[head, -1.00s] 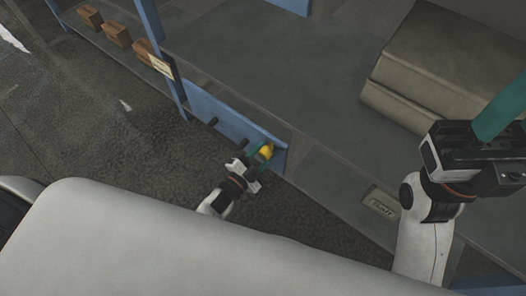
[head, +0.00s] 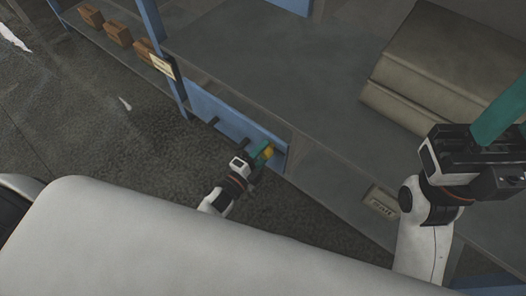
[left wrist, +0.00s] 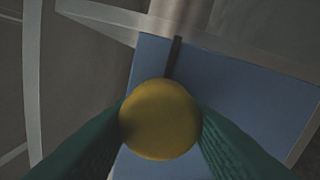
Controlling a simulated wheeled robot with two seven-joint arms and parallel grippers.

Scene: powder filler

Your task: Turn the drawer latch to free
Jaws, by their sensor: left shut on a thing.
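The drawer latch has a round yellow knob (head: 269,152) at the right end of a blue drawer front (head: 222,117). My left gripper (head: 263,153) is shut on the knob, and its green fingers reach it from the lower left. In the left wrist view the yellow knob (left wrist: 159,119) sits between the two green fingers, one on each side. A dark narrow bar (left wrist: 174,57) runs up from behind the knob across the blue panel (left wrist: 235,100). My right gripper (head: 503,115) is raised at the right; its green fingers overlap and run toward the frame edge, so its opening is unclear.
A dark handle (head: 228,133) sticks out from the drawer front, left of the latch. Pale stacked slabs (head: 420,75) lie on the grey bench top (head: 265,65). Brown blocks (head: 118,34) stand at the upper left. The dark floor before the drawer looks clear.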

